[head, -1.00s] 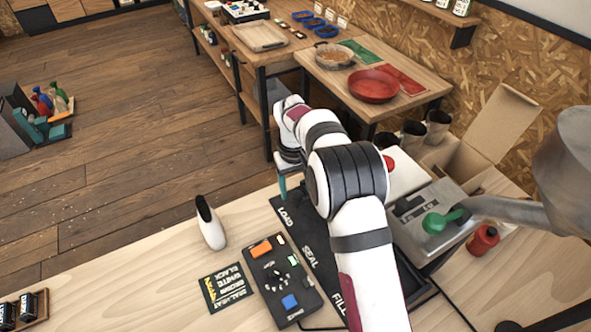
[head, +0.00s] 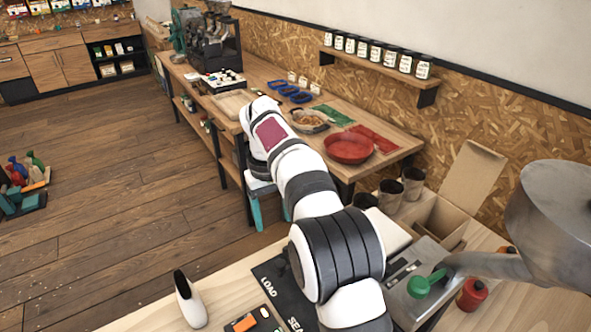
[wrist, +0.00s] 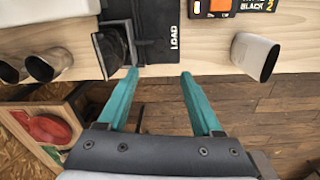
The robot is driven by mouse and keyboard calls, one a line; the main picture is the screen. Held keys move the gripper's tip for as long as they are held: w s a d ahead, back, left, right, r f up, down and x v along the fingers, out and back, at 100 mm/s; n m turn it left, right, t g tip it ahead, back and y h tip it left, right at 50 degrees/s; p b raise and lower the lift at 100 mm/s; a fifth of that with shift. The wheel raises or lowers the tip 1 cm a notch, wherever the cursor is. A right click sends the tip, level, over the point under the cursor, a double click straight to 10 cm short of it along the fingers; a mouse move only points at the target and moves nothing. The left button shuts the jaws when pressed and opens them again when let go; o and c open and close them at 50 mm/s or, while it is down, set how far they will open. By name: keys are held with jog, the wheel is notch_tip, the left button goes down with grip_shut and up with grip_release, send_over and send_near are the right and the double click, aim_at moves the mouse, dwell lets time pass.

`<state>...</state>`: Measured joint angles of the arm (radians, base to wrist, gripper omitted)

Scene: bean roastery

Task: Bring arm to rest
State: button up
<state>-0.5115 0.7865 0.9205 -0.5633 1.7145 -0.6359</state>
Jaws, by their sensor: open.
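My gripper (head: 272,218) has teal fingers and hangs past the far edge of the near bench, in front of the back table. In the wrist view my gripper (wrist: 158,75) is open, its fingers apart with nothing between them. The floor and the near bench's edge show beyond the fingertips. My white arm reaches away over the bench and hides part of it.
A black mat (head: 268,272) marked LOAD lies on the near bench. A white container (head: 190,302) stands left of it. The back table holds a red bowl (head: 348,148). Dark cups (head: 390,196) and an open cardboard box (head: 445,218) stand right of my arm.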

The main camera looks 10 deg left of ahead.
jog(key=s+d+r+m+y, duration=0.1)
jog(key=s+d+r+m, duration=0.2)
jog(key=s+d, duration=0.45)
jog(key=s+d+r+m, duration=0.35)
jog(key=s+d, duration=0.25)
jog(key=d, duration=0.2)
jog(key=s+d+f+m, duration=0.2)
jog(key=s+f+m, duration=0.1)
jog(key=s, duration=0.6)
jog(key=s+d+f+m+y, duration=0.1)
jog(key=s+d+f+m, duration=0.2)
jog(key=s, duration=0.7)
jog(key=shift+d+f, duration=0.2)
jog(key=shift+d, duration=0.1)
